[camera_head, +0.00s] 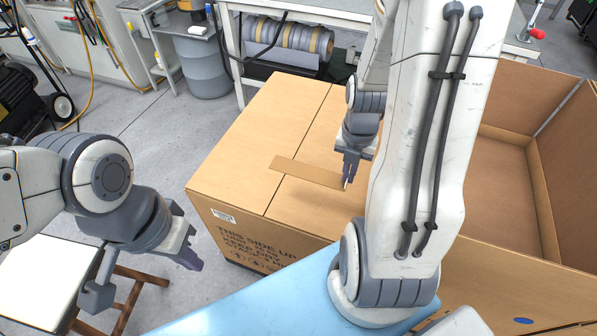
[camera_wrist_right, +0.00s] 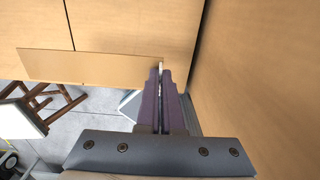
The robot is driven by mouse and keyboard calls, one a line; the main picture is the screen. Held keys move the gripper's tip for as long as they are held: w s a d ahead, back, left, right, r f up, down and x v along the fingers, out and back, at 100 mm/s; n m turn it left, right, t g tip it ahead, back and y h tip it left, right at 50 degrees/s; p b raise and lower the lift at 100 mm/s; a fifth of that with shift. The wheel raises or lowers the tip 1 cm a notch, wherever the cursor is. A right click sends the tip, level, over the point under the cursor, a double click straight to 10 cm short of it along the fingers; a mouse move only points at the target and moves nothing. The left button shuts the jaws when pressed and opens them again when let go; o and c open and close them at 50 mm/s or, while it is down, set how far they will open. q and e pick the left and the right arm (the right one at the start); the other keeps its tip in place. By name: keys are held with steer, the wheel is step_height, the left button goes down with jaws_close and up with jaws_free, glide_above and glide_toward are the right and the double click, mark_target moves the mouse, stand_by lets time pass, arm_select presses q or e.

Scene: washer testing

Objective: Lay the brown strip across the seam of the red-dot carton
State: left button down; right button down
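The closed brown carton (camera_head: 235,150) stands in the middle of the head view, with a dark seam running along its top and printed text on its front. No red dot shows on its visible faces. The flat brown strip (camera_head: 300,170) lies crosswise over the seam, and it also shows in the right wrist view (camera_wrist_right: 85,67). I cannot tell whether it touches the top or hovers just above. My right gripper (camera_head: 348,182) is shut on the strip's right end; its fingers show close together in the wrist view (camera_wrist_right: 165,72). My left gripper (camera_head: 190,250) hangs left of the carton, apart from it.
An open, empty-looking carton (camera_head: 505,150) with a blue dot (camera_head: 523,320) stands at the right. A light-blue surface (camera_head: 270,300) lies in front. A white-topped stool (camera_head: 40,275) is at the lower left. A bench with rolls (camera_head: 288,40) stands behind.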

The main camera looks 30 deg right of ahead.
mark_target(309, 169)
steer(key=w+f, duration=0.2)
steer(key=w, duration=0.1)
steer(key=w+a+f, duration=0.1)
steer(key=w+f, duration=0.1)
steer(key=w, duration=0.2)
steer(key=w+f+b, duration=0.1)
steer(key=w+f, duration=0.1)
steer(key=w, duration=0.1)
steer(key=shift+w+a+f, duration=0.25)
steer(key=shift+w, duration=0.05)
steer(key=shift+f+b, duration=0.5)
steer(key=shift+f, duration=1.5)
steer(key=shift+f, duration=0.1)
steer(key=shift+f, duration=0.15)
steer(key=c, duration=1.1)
jaws_free()
steer(key=shift+w+r, duration=0.1)
steer(key=shift+r, duration=0.4)
step_height(309, 169, up, 12)
steer(key=shift+f+p, duration=0.2)
steer(key=shift+p, duration=1)
